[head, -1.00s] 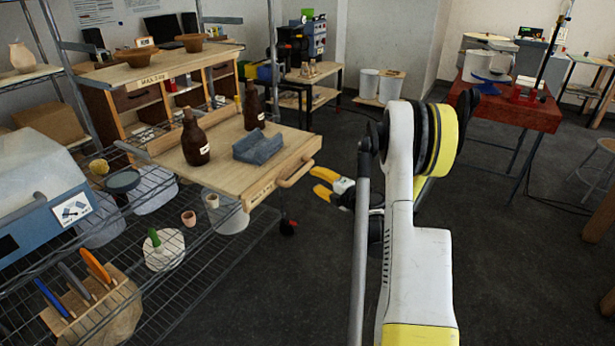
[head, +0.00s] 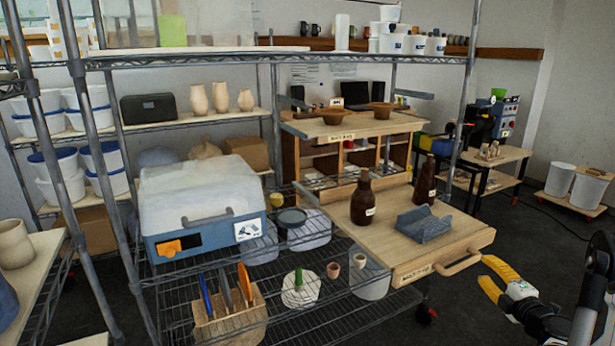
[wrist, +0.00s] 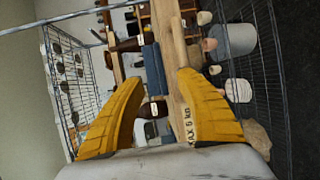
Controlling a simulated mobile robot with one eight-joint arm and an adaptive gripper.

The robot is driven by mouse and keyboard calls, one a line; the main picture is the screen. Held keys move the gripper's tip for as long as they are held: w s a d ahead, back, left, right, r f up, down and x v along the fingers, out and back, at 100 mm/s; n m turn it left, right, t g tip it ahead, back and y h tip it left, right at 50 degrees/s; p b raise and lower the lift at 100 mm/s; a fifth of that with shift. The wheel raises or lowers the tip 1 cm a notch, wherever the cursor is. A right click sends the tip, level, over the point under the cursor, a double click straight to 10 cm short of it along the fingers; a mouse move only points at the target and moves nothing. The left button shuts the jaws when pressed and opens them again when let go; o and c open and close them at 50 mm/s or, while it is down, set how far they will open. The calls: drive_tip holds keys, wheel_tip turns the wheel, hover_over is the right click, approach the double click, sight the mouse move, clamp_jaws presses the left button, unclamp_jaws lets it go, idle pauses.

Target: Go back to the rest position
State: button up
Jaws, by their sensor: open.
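My gripper (head: 495,279) has yellow fingers that stand apart with nothing between them. In the head view it is at the lower right, beside the front right corner of a wooden board with a handle (head: 464,241). In the wrist view my gripper (wrist: 150,105) shows both fingers spread, and the wooden board (wrist: 174,70) lies beyond them, seen sideways. I cannot tell the exact gap between the fingers and the board. Part of my arm shows at the lower right edge of the head view.
A wire rack holds a blue-and-white box (head: 203,228) and a wooden tool block (head: 232,318). White buckets (head: 575,184) stand at the back right. Dark floor (head: 540,235) is open at the right.

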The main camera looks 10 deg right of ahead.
drive_tip(key=a+r+m+h, duration=0.3)
drive_tip(key=a+r+m, duration=0.2)
drive_tip(key=r, duration=0.6)
drive_tip(key=a+r+m+h, duration=0.3)
drive_tip(key=a+r+m, duration=0.25)
drive_tip(key=r, duration=0.45)
drive_tip(key=s+a+f+m+g+y, duration=0.2)
drive_tip(key=s+a+f+g, duration=0.1)
drive_tip(key=s+a, duration=0.5)
drive_tip(key=s+a+f+m+g+y, duration=0.2)
drive_tip(key=s+a+f, duration=0.4)
drive_tip(key=s+a, duration=0.3)
drive_tip(key=s+a+f+m+g+y, duration=0.3)
drive_tip(key=s+a, duration=0.5)
drive_tip(key=a, duration=0.3)
drive_tip(key=shift+s+f+g, duration=0.2)
drive_tip(key=shift+f+g, duration=0.6)
